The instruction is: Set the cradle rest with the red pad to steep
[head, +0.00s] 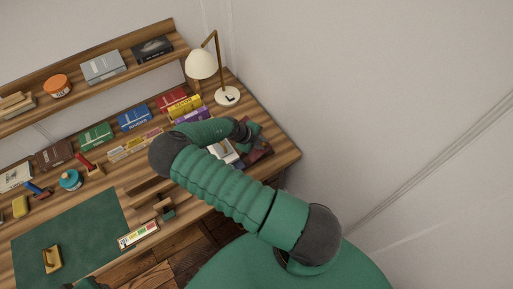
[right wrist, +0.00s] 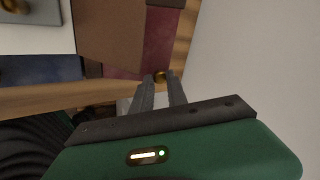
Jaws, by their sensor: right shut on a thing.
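A dark red surface (head: 260,152), which looks like the red-padded cradle rest, lies at the right end of the desk, partly hidden by my right arm. In the right wrist view its dark red part (right wrist: 126,71) shows beside and below a brown panel (right wrist: 108,30). A small brass knob (right wrist: 160,76) sits at its near edge, between the fingertips of my right gripper (right wrist: 160,82). The fingers are closed on the knob. In the head view my right gripper (head: 250,135) is over the rest. The rest's slope is hard to tell.
A blue-edged rest (right wrist: 40,70) with a pale top lies just left. A lamp (head: 227,96) and upright books (head: 180,105) stand behind. A wall rises close on the right. A green mat (head: 85,235) lies at the left with a brass-handled block (head: 52,259).

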